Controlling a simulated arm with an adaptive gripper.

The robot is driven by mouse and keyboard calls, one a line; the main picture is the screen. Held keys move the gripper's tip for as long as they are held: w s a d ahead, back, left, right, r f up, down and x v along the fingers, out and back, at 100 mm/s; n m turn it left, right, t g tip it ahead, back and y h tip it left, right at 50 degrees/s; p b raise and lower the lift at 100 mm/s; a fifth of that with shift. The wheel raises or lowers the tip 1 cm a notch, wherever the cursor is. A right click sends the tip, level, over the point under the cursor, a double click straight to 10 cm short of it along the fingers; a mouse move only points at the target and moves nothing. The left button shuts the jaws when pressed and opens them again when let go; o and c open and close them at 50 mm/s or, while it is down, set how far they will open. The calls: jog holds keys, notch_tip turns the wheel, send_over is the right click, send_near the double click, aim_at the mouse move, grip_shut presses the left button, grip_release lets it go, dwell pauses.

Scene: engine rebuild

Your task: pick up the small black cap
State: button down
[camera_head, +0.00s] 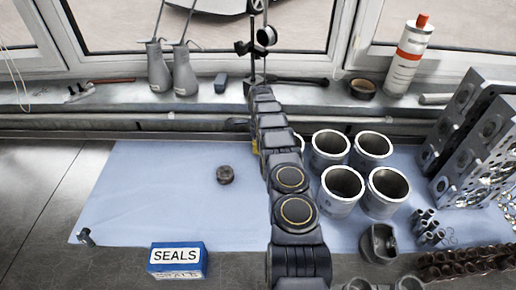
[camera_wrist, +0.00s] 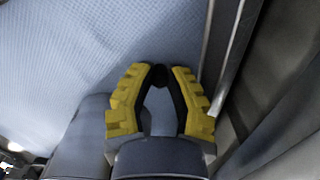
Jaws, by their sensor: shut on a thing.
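The small black cap (camera_wrist: 158,76) shows in the wrist view as a small dark rounded shape between the fingertips. My gripper (camera_wrist: 157,72) has yellow fingers with black inner pads, closed in on the cap at their tips. Below the tips there is a gap between the fingers. In the head view my arm hides most of the gripper, with only a bit of yellow (camera_head: 256,146) showing near the back edge of the blue mat. The cap cannot be seen there.
Metal cylinder liners (camera_head: 342,190) stand close right of my arm on the blue mat (camera_head: 150,195). A dark round part (camera_head: 225,174) lies to its left. A SEALS box (camera_head: 178,260) sits at the front. The window sill (camera_head: 120,97) runs behind. The left mat is mostly clear.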

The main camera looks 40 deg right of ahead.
jog(key=shift+r, duration=1.65)
jog(key=s+a+r, duration=0.8)
jog(key=s+r, duration=0.1)
jog(key=s, duration=0.2)
jog(key=shift+a+r, duration=0.35)
jog(key=shift+a, duration=0.05)
